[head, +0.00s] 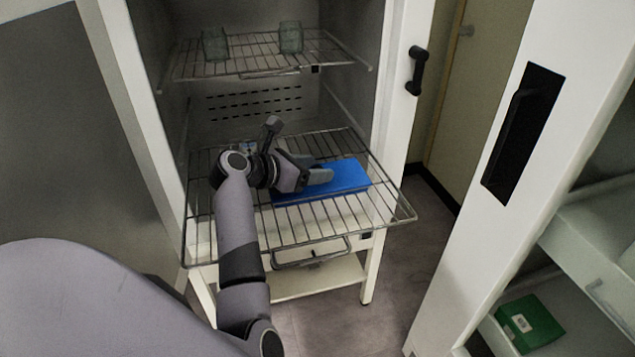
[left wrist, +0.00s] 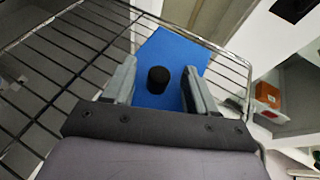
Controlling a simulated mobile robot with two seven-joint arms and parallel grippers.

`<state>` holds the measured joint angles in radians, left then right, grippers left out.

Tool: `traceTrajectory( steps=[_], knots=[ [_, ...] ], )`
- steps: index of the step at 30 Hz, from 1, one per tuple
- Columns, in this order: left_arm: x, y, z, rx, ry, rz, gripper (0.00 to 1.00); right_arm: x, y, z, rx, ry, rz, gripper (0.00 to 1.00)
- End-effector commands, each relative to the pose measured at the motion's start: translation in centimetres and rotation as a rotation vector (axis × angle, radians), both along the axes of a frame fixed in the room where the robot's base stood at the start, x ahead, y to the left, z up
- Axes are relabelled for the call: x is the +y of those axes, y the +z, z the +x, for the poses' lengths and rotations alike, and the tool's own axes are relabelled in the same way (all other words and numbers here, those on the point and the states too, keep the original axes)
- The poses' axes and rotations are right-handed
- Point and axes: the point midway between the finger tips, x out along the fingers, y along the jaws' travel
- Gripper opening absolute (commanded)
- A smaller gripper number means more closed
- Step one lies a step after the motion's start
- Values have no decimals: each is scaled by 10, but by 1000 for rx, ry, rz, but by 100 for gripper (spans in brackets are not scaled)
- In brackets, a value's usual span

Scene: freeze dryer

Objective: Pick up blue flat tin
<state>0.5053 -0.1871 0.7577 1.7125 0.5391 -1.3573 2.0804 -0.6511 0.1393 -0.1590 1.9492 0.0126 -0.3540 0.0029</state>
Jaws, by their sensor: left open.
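The blue flat tin (head: 348,177) lies on the lower wire shelf of the freeze dryer, toward its right side. It also shows in the left wrist view (left wrist: 172,55), with a small black round thing (left wrist: 158,79) in front of it. My left gripper (head: 318,170) is over the left part of the tin and hides some of it. In the left wrist view its two fingers (left wrist: 158,88) are apart, with blue tin surface between and beyond them. I cannot tell whether the fingers touch the tin. My right gripper is in neither view.
The lower wire shelf (head: 300,232) juts out of the cabinet. The upper wire shelf (head: 255,62) above it holds glass jars (head: 290,37). An open white door with a black handle (head: 522,130) stands at right. A green box (head: 529,322) sits low at the right.

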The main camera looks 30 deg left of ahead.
Motion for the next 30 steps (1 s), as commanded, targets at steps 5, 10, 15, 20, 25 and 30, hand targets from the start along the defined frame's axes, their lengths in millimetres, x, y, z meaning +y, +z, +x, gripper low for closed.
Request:
traceTrajectory(
  steps=[5,10,15,20,25,30],
  knots=[
    [0,0,0,0,0,0,5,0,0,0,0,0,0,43],
    [0,1,0,-3,1,0,0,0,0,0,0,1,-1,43],
    [0,3,0,-3,1,0,0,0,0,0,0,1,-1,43],
    [0,13,0,-7,0,1,0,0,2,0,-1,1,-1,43],
    [0,42,1,-10,0,4,0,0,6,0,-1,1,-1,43],
    [1,90,1,-13,1,3,0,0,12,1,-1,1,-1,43]
  ],
)
